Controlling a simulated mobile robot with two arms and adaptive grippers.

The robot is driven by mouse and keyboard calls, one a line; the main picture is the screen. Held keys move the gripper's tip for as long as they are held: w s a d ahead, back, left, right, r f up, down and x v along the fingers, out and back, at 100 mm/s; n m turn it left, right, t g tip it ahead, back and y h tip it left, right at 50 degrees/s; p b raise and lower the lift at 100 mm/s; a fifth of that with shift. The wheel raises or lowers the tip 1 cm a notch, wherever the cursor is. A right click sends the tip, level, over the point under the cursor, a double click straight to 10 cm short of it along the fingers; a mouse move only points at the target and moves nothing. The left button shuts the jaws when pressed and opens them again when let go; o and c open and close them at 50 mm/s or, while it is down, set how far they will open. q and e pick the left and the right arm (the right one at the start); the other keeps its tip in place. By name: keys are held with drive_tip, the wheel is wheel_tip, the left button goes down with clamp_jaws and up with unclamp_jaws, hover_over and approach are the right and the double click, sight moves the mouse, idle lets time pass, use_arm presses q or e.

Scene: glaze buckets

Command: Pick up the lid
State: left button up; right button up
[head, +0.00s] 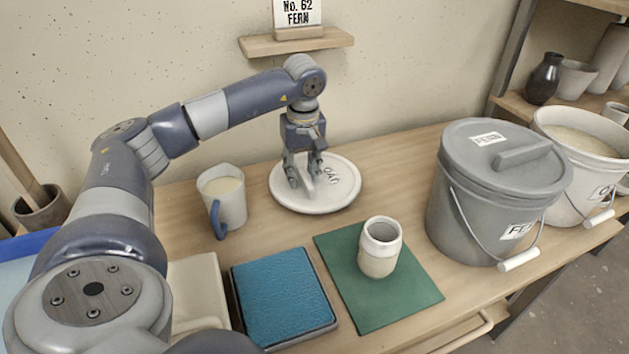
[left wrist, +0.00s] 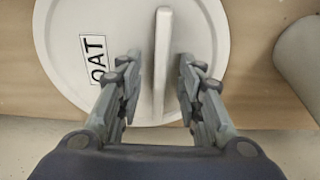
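The lid (head: 335,198) is a round off-white disc with an OAT label, lying flat on the table near the wall. In the left wrist view the lid (left wrist: 75,25) fills the upper middle, with its upright bar handle (left wrist: 162,50) running up the picture. My left gripper (head: 305,179) points down over the lid. Its fingers (left wrist: 160,62) are open, one on each side of the handle, with a gap visible on both sides. The fingers partly hide the handle in the head view. My right gripper is not in view.
A grey lidded bucket (head: 460,215) and an open white bucket (head: 570,190) stand at the right. A jug (head: 225,205) stands left of the lid. A cream jar (head: 379,256) sits on a green mat (head: 420,292), beside a blue pad (head: 283,297). A wall shelf (head: 296,43) hangs above.

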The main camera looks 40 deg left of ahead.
use_arm(q)
drive_tip(key=shift+f, duration=0.1)
clamp_jaws()
